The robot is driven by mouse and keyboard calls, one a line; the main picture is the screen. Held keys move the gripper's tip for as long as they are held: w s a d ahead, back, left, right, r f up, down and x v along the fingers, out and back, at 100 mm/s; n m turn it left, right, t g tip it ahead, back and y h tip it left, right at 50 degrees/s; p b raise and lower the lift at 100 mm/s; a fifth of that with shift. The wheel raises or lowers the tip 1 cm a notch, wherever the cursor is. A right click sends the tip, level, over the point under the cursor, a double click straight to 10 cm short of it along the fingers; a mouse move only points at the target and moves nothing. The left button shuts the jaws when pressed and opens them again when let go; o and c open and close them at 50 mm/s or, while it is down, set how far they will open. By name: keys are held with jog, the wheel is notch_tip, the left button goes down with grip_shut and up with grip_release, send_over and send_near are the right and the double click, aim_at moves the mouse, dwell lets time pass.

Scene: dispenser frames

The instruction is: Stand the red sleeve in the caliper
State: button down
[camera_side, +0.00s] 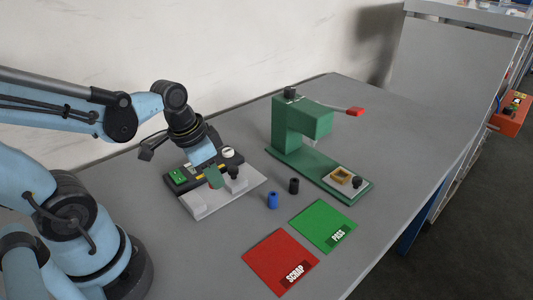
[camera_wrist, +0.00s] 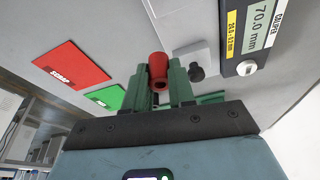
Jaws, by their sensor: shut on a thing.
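The red sleeve (camera_wrist: 158,66) is held between the two green fingers of my gripper (camera_wrist: 161,86) in the wrist view, its open end showing. In the side view my gripper (camera_side: 214,178) is over the caliper, and I cannot make out the sleeve clearly there. The caliper (camera_side: 196,205) is a light grey base with a dark display housing behind it. In the wrist view the caliper's display (camera_wrist: 262,18) reads 70.0 mm, and a grey block and a black knob (camera_wrist: 196,73) stand near the sleeve. Whether the sleeve touches the caliper, I cannot tell.
A blue sleeve (camera_side: 272,200) and a black sleeve (camera_side: 294,185) stand on the table right of the caliper. A green press (camera_side: 302,122) with a red-tipped lever stands behind. Red SCRAP (camera_side: 272,257) and green PASS (camera_side: 322,221) mats lie in front.

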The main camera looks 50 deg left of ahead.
aim_at(217, 194)
jog(key=shift+w+a+f, duration=0.2)
jog(key=shift+a+f, duration=0.2)
jog(key=shift+a, duration=0.25)
jog(key=shift+w+a+f, duration=0.25)
jog(key=shift+a+f, duration=0.15)
jog(key=shift+a, duration=0.2)
jog(key=shift+w+a+f, duration=0.2)
jog(key=shift+a+f, duration=0.2)
jog(key=shift+a, duration=0.25)
jog(key=shift+f, duration=2)
jog(key=shift+f, duration=0.15)
jog(key=c, duration=0.9)
grip_release()
jog(key=shift+c, duration=0.2)
jog(key=shift+d+v, duration=0.3)
jog(key=shift+v, duration=5.8)
jog(key=w+d+r+n+t, duration=0.1)
jog(key=w+d+n+t, duration=0.1)
jog(key=w+d+t, duration=0.2)
jog(key=shift+w+d+y, duration=0.3)
jog(key=shift+w+d, duration=0.4)
jog(key=shift+d, duration=0.35)
